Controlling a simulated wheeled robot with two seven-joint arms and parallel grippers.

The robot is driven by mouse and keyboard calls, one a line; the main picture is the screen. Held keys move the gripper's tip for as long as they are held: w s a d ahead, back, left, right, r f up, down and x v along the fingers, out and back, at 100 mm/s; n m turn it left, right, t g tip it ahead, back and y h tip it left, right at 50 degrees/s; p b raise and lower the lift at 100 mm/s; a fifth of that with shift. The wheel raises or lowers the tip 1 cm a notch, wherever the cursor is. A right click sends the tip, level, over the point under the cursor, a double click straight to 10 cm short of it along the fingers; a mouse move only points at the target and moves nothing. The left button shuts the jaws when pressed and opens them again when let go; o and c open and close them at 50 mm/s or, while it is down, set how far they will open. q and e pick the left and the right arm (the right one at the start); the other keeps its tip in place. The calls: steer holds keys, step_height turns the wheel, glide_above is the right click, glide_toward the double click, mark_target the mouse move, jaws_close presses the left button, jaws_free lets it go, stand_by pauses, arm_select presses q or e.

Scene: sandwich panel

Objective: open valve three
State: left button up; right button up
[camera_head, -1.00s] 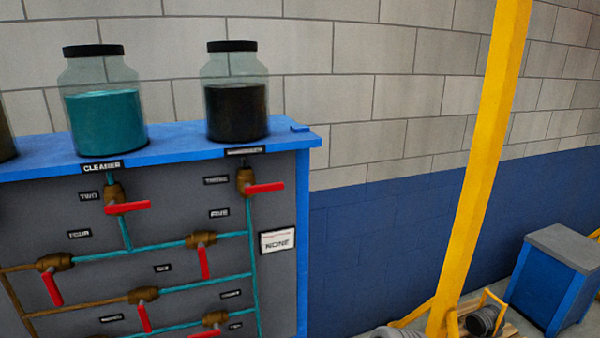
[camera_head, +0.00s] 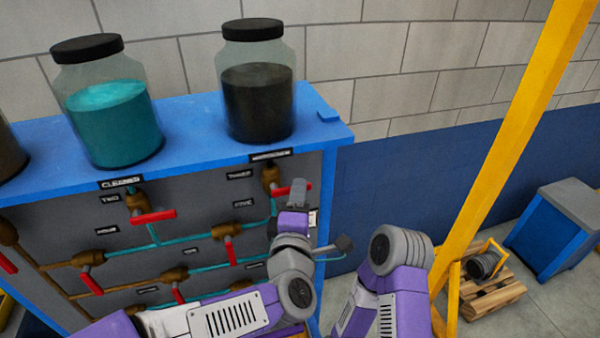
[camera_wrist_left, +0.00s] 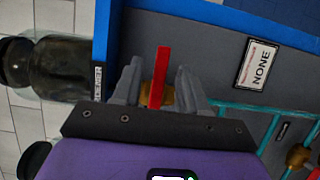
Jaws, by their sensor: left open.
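Valve three is a brass valve (camera_head: 270,178) under the dark jar at the panel's upper right. Its red handle (camera_head: 282,191) points right, across the vertical pipe, and its end is partly hidden by my left gripper (camera_head: 297,196). In the left wrist view, the red handle (camera_wrist_left: 162,70) stands between the two spread grey fingers of my left gripper (camera_wrist_left: 156,82), with gaps on both sides. The brass body (camera_wrist_left: 147,95) shows behind them. A purple and grey arm link of mine shows at lower right, but no right gripper is visible.
Valve two (camera_head: 137,205) sits to the left, with several other red-handled valves below. The dark jar (camera_head: 257,100) and teal jar (camera_head: 112,125) stand on the blue ledge (camera_head: 190,135). A yellow post (camera_head: 510,140) and blue cabinet (camera_head: 555,225) stand at right.

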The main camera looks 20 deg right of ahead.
arm_select(q)
steer(key=p+x, duration=0.1)
steer(key=x, duration=0.4)
steer(key=shift+w, duration=0.1)
jaws_close()
